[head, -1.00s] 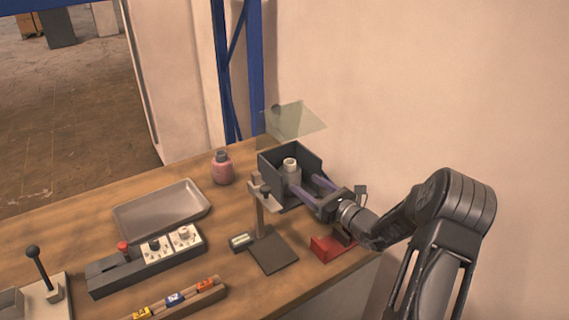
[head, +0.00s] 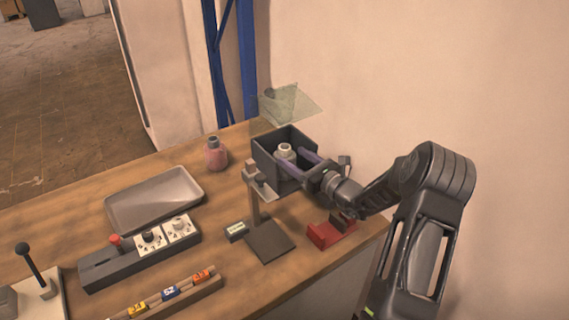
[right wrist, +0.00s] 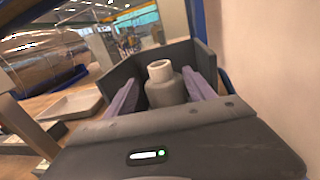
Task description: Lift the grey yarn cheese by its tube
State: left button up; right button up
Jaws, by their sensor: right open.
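The grey yarn cheese (right wrist: 166,92) stands upright inside a dark open-topped box, with its pale tube (right wrist: 160,71) sticking up from the top. In the head view the tube (head: 286,149) shows above the box's near wall, and most of the grey body is hidden. My right gripper (head: 307,162) reaches into the box from the right. Its two purple fingers are apart, one on each side of the yarn cheese; in the right wrist view the gripper (right wrist: 165,95) shows gaps at the body, and I see no clear grip. My left gripper is not in view.
The dark box (head: 268,165) has a clear raised lid (head: 290,104) behind it. A stand (head: 268,240) is close in front, a red block (head: 330,233) to the right. A pink bottle (head: 215,155), grey tray (head: 150,199) and control panel (head: 140,255) lie left.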

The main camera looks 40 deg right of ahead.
aim_at(289, 155)
jog(key=shift+w+r, duration=0.1)
jog(key=shift+w, duration=0.1)
jog(key=w+p, duration=0.1)
jog(key=w, duration=0.1)
jog(key=w+p, duration=0.1)
jog(key=w, duration=0.1)
jog(key=shift+w+a, duration=0.2)
jog(key=shift+w, duration=0.2)
grip_shut()
dwell(0.8)
jog(key=shift+s+f, duration=0.1)
jog(key=shift+f, duration=0.15)
